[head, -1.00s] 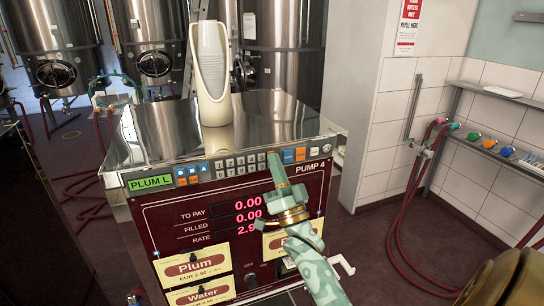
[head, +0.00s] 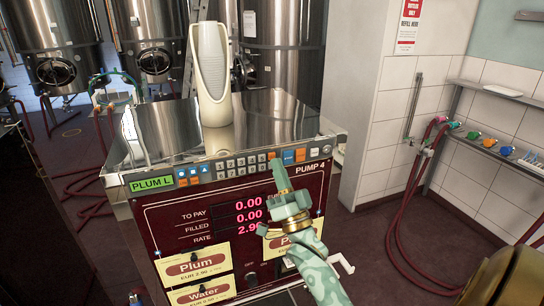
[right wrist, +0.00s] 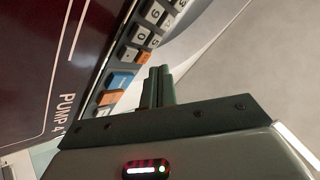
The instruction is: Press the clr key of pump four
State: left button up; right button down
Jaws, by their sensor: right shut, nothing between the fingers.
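Pump 4 (head: 225,192) is a dark red cabinet with a slanted keypad strip (head: 205,172) along its top front edge. The strip has grey number keys, blue keys and orange keys. An orange key (head: 271,156) lies just beyond my right fingertips; a similar one shows in the right wrist view (right wrist: 142,57). I cannot read which key is marked clr. My right gripper (head: 279,165) is shut and empty, its fingers pointing up at the right part of the strip. In the right wrist view its fingers (right wrist: 160,82) stand near the keys; contact cannot be told. My left gripper is not in view.
The display (head: 248,215) shows 0.00, 0.00 and 2.90. Plum and Water labels are below. Steel tanks (head: 62,45) stand behind. Coloured hose nozzles (head: 473,135) line the right wall.

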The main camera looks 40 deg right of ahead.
jog(key=s+p, duration=0.1)
jog(key=s, duration=0.1)
jog(key=s+a+p, duration=0.1)
jog(key=s, duration=0.1)
jog(key=shift+s+a, duration=0.2)
jog(key=shift+s, duration=0.15)
dwell(0.3)
